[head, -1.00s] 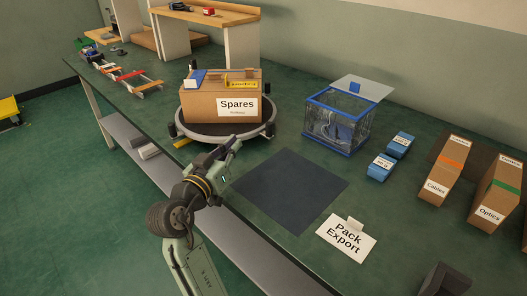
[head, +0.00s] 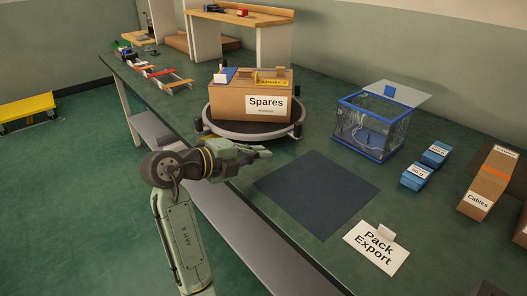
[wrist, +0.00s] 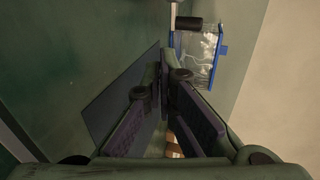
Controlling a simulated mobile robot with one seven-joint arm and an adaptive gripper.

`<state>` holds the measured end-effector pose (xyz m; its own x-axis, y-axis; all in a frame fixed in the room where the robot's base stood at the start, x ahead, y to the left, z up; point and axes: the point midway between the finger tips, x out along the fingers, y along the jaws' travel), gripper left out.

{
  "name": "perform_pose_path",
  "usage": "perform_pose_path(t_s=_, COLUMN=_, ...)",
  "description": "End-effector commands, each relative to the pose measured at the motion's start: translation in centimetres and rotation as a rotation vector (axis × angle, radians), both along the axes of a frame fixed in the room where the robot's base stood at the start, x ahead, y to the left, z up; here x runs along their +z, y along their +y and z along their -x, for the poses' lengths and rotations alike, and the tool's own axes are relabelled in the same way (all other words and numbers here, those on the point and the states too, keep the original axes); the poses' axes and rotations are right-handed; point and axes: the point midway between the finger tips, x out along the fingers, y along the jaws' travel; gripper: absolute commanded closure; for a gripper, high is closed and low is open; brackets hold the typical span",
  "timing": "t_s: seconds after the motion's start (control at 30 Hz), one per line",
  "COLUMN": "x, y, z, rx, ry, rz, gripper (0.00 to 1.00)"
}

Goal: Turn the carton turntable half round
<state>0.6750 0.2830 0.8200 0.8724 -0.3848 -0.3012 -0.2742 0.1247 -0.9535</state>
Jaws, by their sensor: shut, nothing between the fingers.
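The round turntable (head: 236,131) stands on the green bench, with a grey rim and dark upright pegs, one at its right edge (head: 298,130). A brown carton labelled Spares (head: 229,103) sits on it, its label facing the front. My gripper (head: 266,153) is in front of the turntable and below its rim in the head view, pointing right. A gap shows between them. The fingers are shut and empty; they also show in the wrist view (wrist: 166,66). My arm hides the bench at the turntable's front left.
A blue-framed clear bin (head: 370,128), small blue boxes (head: 416,176) and a Cables carton (head: 484,187) stand farther right. A wooden shelf (head: 235,15) stands behind the turntable.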

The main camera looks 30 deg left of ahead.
Motion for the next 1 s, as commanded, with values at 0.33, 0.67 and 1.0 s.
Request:
perform_pose_path(t_s=0.33, x=-2.1, y=-2.9, z=-6.5, rx=-0.001, ry=0.004, rz=0.006, gripper=1.00)
perform_pose_path(t_s=0.67, x=-2.1, y=-4.4, z=-10.0, rx=0.002, ry=0.000, rz=0.003, gripper=1.00)
perform_pose_path(t_s=1.0, x=-2.2, y=-4.5, z=-10.2, rx=0.002, ry=0.001, rz=0.004, gripper=1.00)
